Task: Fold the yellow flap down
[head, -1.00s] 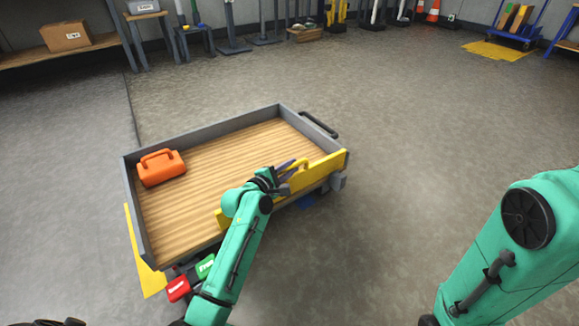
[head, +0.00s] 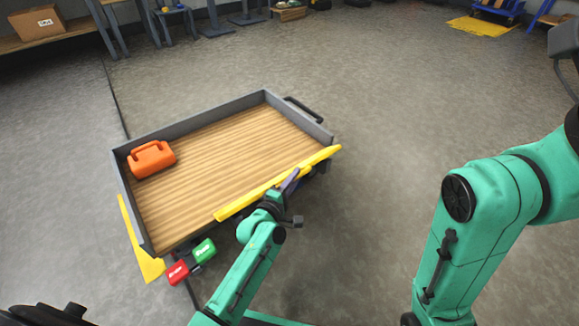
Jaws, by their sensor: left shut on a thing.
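The yellow flap (head: 245,205) runs along the near long side of a grey-walled cart (head: 180,131) with a wooden bed. It leans outward, and I see mostly its upper edge as a narrow slanted strip. My left gripper (head: 290,181) is at the outer side of the flap, right of its middle, and is shut on it. The fingertips are small and partly hidden against the flap. A dark grey part (head: 565,42) at the end of my right arm is cut by the right edge; I see no fingers there.
An orange canister (head: 152,160) stands in the cart's left corner. Another yellow panel (head: 138,243) hangs outside the left end. Red (head: 178,272) and green (head: 204,250) blocks are at the near left corner. Open floor lies right of the cart.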

